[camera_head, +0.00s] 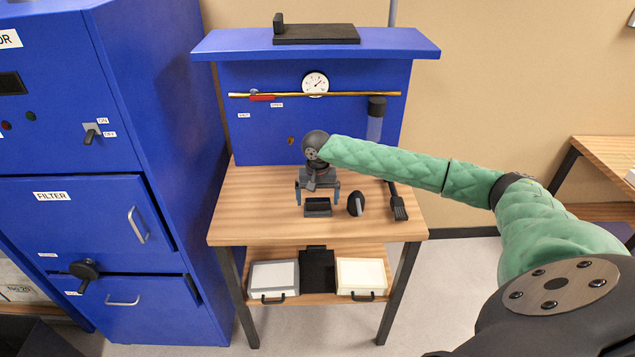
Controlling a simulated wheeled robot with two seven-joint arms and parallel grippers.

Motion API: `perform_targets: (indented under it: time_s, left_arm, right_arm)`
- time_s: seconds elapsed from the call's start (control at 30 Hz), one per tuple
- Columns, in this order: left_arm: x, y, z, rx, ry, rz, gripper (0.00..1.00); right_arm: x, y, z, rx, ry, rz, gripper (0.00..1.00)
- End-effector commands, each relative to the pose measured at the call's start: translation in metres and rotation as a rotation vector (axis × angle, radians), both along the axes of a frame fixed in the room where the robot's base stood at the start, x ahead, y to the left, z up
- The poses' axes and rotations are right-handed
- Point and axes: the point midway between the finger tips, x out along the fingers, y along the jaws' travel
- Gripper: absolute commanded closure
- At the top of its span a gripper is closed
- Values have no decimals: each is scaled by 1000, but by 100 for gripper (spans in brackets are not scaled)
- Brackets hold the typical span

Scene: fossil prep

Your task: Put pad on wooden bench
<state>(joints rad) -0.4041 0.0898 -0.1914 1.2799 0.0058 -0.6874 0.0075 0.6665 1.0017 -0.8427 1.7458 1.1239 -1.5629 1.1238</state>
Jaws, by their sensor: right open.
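The wooden bench (260,222) stands in the middle against a blue back panel. My right gripper (317,191) is over the bench, pointing down, with its two fingers apart and nothing seen held. A small dark block (318,208) lies on the bench just below and in front of the fingers; it may be the pad, but I cannot tell. A round black item (355,204) stands to its right, and a black brush-like tool (398,204) lies near the right edge. My left gripper is out of view.
A lower shelf holds a grey-rimmed tray (252,279), a black item (317,270) and a cream tray (381,275). A dark plate (316,35) lies on the blue top shelf. A blue cabinet (150,140) stands left. The bench's left part is clear.

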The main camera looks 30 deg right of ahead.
Motion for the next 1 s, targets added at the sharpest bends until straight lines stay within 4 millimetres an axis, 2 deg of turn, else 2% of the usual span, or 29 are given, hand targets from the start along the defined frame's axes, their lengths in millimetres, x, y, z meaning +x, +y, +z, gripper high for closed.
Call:
perform_targets:
  time_s: [0.5,0.7,1.0]
  left_arm:
    - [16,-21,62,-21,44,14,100]
    - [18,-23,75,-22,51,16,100]
    - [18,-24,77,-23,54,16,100]
  right_arm:
    - [0,0,85,0,-1,1,6]
    - [0,0,101,1,-1,0,6]
    - [0,0,104,0,0,0,6]
